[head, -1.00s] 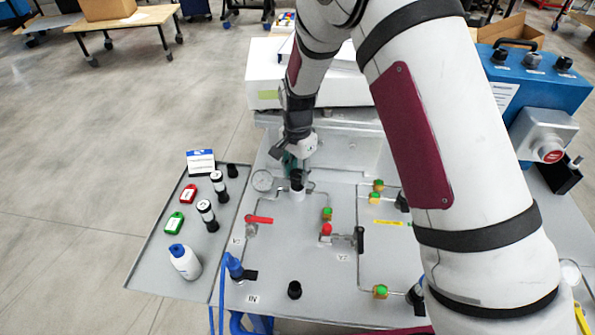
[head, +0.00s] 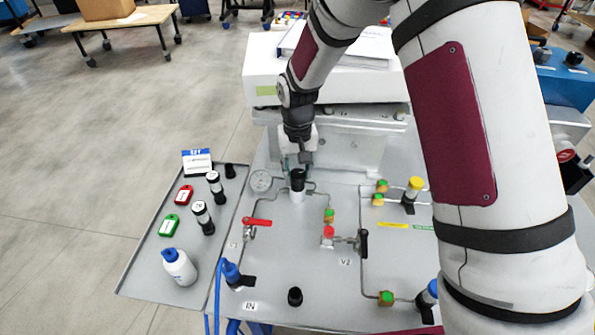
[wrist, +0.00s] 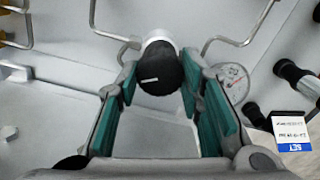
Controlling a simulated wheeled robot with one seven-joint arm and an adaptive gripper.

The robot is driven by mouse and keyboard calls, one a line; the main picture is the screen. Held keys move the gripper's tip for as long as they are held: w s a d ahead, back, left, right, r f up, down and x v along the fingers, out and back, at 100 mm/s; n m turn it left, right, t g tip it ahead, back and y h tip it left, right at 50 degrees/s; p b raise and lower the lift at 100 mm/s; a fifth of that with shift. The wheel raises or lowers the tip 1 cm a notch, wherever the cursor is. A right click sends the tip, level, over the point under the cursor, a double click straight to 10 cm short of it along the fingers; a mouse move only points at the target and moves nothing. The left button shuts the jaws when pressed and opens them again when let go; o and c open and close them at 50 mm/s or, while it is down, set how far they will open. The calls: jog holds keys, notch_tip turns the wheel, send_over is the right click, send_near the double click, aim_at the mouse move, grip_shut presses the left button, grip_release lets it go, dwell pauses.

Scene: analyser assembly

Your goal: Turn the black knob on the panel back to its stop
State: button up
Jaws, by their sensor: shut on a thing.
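The black knob (head: 298,178) stands on a white collar at the back of the grey panel (head: 300,240). In the wrist view the knob (wrist: 160,70) shows its round black face with a white pointer line, lying nearly level, and the white collar behind it. My gripper (wrist: 160,78) has its two green-padded fingers on either side of the knob, closed on it near their tips. In the head view my gripper (head: 303,160) comes down from behind the knob, and its fingers are partly hidden.
A gauge (head: 261,181) sits close left of the knob. Thin pipes run beside it. A red-handled valve (head: 257,222) and a second black-handled valve (head: 362,242) stand nearer the front. A tray (head: 140,262) with a bottle, tags and cylinders lies left. My arm covers the right side.

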aim_at(297, 173)
jog(key=n+b, duration=0.1)
jog(key=n, duration=0.5)
jog(key=shift+n, duration=0.3)
jog(key=n+b, duration=0.1)
jog(key=n, duration=0.4)
jog(key=shift+n, duration=0.3)
jog(key=o, duration=1.2)
jog(key=shift+c, duration=0.2)
notch_tip(297, 173, up, 12)
